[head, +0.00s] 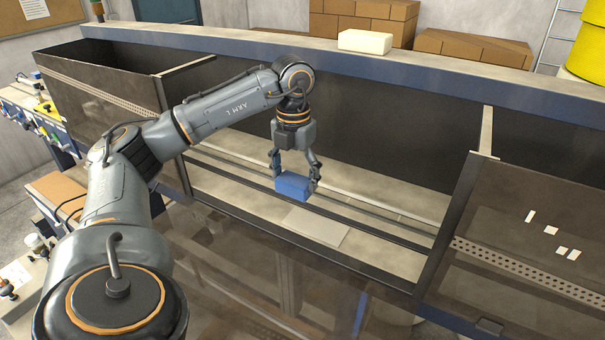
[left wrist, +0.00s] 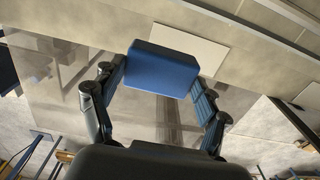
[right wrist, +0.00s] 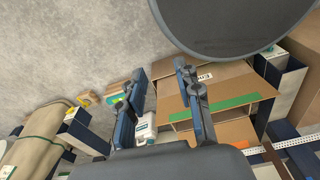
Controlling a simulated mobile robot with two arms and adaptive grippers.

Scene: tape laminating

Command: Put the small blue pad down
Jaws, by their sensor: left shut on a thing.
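The small blue pad (head: 293,186) is a blue block held between the fingers of my left gripper (head: 294,178) in the head view. It hangs above the pale bed of the machine, close to a flat light plate (head: 316,227). In the left wrist view the pad (left wrist: 161,69) sits between both fingers of my left gripper (left wrist: 160,80), with the light plate (left wrist: 190,40) behind it. I cannot tell the exact height of the pad over the bed. My right gripper (right wrist: 166,75) is open and empty in the right wrist view, away from the machine.
Dark side panels stand left (head: 95,90) and right (head: 535,225) of the opening. Rails (head: 400,228) run along the bed. A cream block (head: 366,42) lies on the back beam (head: 430,62). In the right wrist view, a cardboard box (right wrist: 225,95) and a dark round object (right wrist: 235,22) show.

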